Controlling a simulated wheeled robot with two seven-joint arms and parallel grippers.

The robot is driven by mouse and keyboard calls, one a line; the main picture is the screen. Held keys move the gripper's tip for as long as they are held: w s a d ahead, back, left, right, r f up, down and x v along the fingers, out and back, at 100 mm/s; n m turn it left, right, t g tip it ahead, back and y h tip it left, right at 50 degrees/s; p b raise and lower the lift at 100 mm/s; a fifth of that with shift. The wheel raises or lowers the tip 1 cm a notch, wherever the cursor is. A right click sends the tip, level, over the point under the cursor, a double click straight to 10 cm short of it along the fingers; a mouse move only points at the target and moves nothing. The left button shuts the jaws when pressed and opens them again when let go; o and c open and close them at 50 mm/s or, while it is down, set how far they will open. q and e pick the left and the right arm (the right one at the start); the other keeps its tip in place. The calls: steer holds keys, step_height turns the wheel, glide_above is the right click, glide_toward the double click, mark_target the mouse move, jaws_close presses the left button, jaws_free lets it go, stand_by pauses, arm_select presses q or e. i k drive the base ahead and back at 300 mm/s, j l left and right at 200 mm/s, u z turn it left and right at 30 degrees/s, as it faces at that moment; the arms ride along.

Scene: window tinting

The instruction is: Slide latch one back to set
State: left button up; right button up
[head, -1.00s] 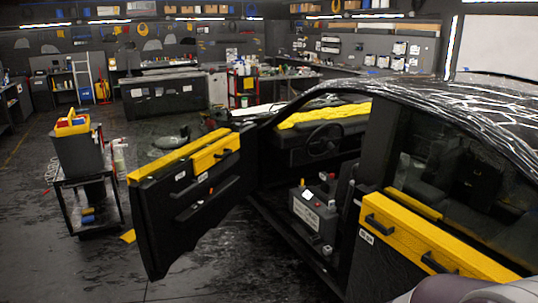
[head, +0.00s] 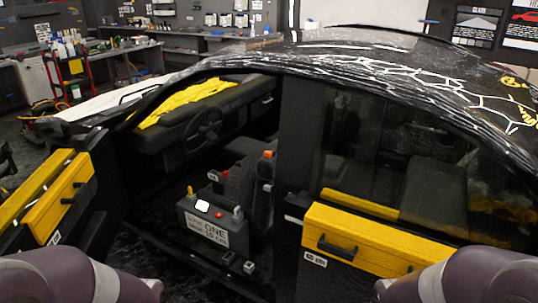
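A grey box (head: 213,228) stands in the open doorway of the black car. On top are a yellow knob (head: 190,191), a white panel (head: 202,207), a red button (head: 219,215) and a red-tipped dark piece (head: 214,177). Two small grey blocks (head: 238,262) sit at its foot on the sill. I cannot tell which part is latch one or how it is set. Neither gripper is in view; only my arm links show at the bottom corners.
The open door (head: 92,215) with a yellow top strip is at left. The rear door (head: 350,280) has a yellow panel (head: 370,238) with a dark handle. An orange-tipped piece (head: 267,155) rises beside the seat. A steering wheel (head: 203,133) is behind the box.

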mark_target(268, 154)
steer(key=i+j+z, duration=0.3)
steer(key=i+j, duration=0.45)
steer(key=i, duration=0.4)
steer(key=i+j+z, duration=0.3)
steer(key=i+j, duration=0.75)
